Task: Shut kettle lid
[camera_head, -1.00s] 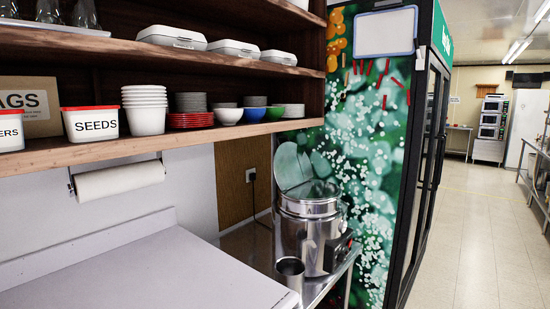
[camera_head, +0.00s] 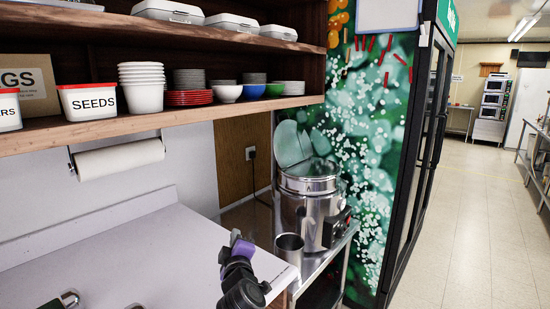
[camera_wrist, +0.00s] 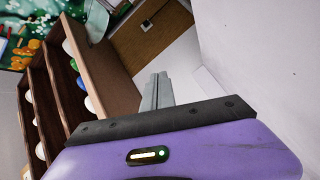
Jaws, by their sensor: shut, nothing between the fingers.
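The kettle (camera_head: 308,212) is a large shiny metal urn on a metal side table. Its round lid (camera_head: 291,146) stands open, tilted up at the back left of the rim. The lid's pale edge seems to show at the top of the wrist view (camera_wrist: 96,20). My gripper (camera_head: 236,238) is low in the head view, over the white counter, left of the kettle and apart from it. In the wrist view my gripper's fingers (camera_wrist: 158,90) are together and empty. The kettle body cannot be made out in the wrist view.
A metal cup (camera_head: 289,248) stands just in front of the kettle on the side table (camera_head: 327,257). A wooden shelf (camera_head: 190,115) with bowls and tubs hangs above the white counter (camera_head: 130,250). A paper towel roll (camera_head: 120,158) is under it.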

